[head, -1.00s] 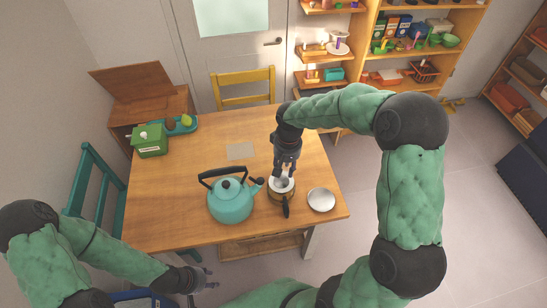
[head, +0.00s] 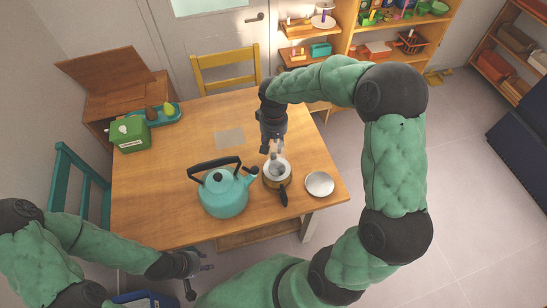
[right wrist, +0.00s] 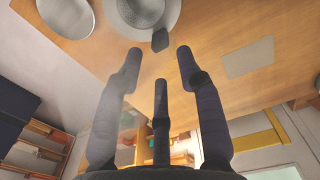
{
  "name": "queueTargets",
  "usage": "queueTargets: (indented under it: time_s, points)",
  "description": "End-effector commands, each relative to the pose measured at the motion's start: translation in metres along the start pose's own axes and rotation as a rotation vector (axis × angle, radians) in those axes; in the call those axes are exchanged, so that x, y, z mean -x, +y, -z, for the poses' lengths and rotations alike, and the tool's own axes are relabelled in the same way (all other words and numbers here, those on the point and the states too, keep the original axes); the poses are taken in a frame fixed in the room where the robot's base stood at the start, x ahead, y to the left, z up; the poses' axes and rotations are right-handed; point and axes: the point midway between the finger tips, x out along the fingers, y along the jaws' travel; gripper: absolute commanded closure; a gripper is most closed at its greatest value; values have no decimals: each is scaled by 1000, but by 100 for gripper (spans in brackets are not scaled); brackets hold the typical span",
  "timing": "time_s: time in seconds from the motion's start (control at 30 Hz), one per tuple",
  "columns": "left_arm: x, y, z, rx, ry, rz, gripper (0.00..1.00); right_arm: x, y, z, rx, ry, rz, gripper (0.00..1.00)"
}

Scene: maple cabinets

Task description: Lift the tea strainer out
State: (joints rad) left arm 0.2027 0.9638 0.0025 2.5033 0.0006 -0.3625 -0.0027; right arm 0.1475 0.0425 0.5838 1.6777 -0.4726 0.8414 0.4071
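A small teapot (head: 268,180) with a brown band and a black handle stands on the table, right of the teal kettle (head: 223,197). The grey tea strainer (head: 277,168) sits in its mouth; in the right wrist view the strainer (right wrist: 142,10) shows at the top edge with a dark tab sticking out. My right gripper (head: 275,148) is just beyond the pot's far rim; its spread fingers (right wrist: 158,75) are empty in the wrist view, apart from the tab. My left gripper (head: 199,277) is low, off the table's front edge, with its fingers apart and empty.
A round silver lid (head: 319,183) lies right of the pot, near the table's (head: 170,180) right edge. A flat grey mat (head: 229,138) lies behind the kettle. A green box (head: 130,134) and a teal tray (head: 165,118) stand at the back left.

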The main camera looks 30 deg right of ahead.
Motion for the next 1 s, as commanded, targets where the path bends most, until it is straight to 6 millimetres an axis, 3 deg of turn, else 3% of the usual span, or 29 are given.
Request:
queueTargets:
  time_s: [0.03, 0.3, 0.7, 1.0]
  points:
    - [-9, -3, 0, 0, 0, 0, 60, -12, 0, 0, 0, -1, 0, 63]
    - [-27, -10, 1, 0, 0, 0, 60, -41, 0, 0, -1, -1, 0, 63]
    - [-30, -11, 1, 0, 0, 0, 60, -46, 0, 0, -1, 0, 0, 63]
    - [-30, -11, 1, 0, 0, 0, 60, -46, 0, 0, 0, 0, 0, 100]
